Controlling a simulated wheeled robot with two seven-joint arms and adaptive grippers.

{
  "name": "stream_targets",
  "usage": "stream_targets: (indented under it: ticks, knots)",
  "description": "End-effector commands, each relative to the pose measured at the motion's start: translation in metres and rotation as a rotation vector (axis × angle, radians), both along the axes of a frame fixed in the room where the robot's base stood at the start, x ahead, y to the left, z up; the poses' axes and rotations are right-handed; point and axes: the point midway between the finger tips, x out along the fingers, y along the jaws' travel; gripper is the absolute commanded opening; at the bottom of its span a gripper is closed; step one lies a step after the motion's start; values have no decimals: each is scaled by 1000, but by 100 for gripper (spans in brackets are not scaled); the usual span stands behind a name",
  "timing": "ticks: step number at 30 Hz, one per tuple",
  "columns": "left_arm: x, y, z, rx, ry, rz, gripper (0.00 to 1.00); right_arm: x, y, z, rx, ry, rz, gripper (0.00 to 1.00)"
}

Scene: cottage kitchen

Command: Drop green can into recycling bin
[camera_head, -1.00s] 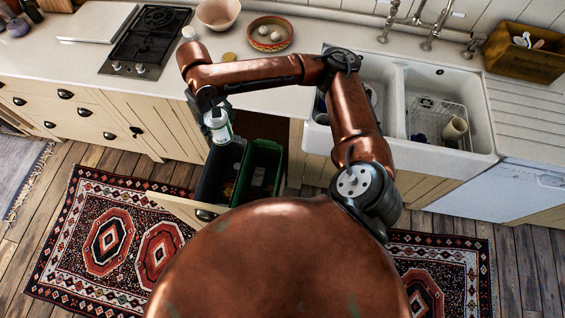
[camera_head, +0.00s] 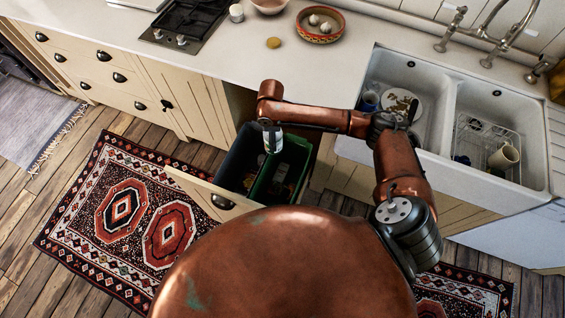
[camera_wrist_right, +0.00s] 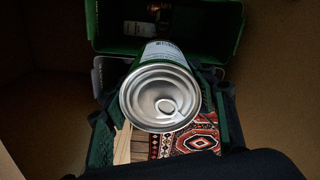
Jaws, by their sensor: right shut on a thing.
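The green can (camera_head: 272,142) has a pale label and hangs below my right gripper (camera_head: 269,127), over the bins in the pulled-out drawer. In the right wrist view the can (camera_wrist_right: 160,97) shows its silver lid with a pull tab. The drawer holds a black bin (camera_head: 236,160) and a green bin (camera_head: 302,155) side by side. The green bin (camera_wrist_right: 105,25) also shows at the top of the wrist view. The left gripper is out of view.
The drawer front (camera_head: 208,192) stands out over the patterned rug (camera_head: 120,205). The countertop (camera_head: 225,60) edge is behind the bins. A white double sink (camera_head: 440,130) lies to the right, with a mug (camera_head: 503,157) in it. A bowl (camera_head: 320,24) stands on the counter.

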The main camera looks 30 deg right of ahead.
Motion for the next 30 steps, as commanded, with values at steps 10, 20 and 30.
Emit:
stream_targets:
  ticks: [10,20,30]
  knots:
    - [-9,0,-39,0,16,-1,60,-16,-22,-148,2,7,559,29]
    - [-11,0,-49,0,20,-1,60,-26,-31,-197,1,0,803,29]
    - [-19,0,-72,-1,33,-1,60,-27,-31,-225,1,3,810,29]
